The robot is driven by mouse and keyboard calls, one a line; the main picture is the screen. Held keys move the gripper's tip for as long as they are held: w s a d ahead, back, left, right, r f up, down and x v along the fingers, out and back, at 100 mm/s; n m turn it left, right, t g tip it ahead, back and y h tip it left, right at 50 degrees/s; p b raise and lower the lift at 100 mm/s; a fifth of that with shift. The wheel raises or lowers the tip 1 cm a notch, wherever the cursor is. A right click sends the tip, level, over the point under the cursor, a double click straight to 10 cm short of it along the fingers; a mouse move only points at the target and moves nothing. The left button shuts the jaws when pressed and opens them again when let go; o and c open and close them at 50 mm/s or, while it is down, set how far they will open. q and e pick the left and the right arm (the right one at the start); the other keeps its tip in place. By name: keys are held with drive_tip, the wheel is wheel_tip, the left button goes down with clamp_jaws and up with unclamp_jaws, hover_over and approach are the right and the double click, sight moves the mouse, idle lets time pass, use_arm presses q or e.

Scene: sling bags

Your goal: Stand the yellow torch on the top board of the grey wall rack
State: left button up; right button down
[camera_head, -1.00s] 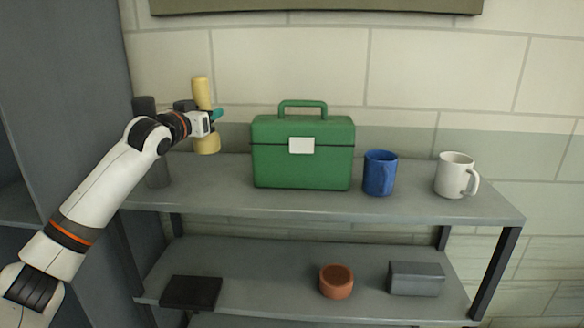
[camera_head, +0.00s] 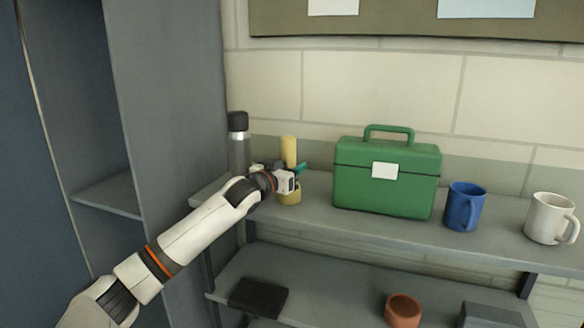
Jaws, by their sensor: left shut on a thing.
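The yellow torch (camera_head: 289,150) is upright in my left gripper (camera_head: 290,179), which is shut around its middle. The torch's lower end (camera_head: 289,197) shows just below the gripper, at the top board (camera_head: 400,232) of the grey rack, between a grey flask and a green box. I cannot tell for sure whether its base touches the board. My right gripper is out of view.
The grey flask with a dark cap (camera_head: 238,145) stands close left of the torch. The green box (camera_head: 388,180), blue mug (camera_head: 464,206) and white mug (camera_head: 551,218) stand to the right. The lower board holds a black flat item (camera_head: 258,296) and an orange pot (camera_head: 403,310). A grey cabinet (camera_head: 175,120) rises at left.

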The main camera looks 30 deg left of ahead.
use_arm(q)
drive_tip(key=o, duration=1.1)
drive_tip(key=shift+s, duration=0.1)
drive_tip(key=shift+s+f, duration=0.1)
drive_tip(key=shift+s, duration=0.15)
drive_tip(key=s+b, duration=0.6)
drive_tip(key=s, duration=0.5)
drive_tip(key=shift+s, duration=0.15)
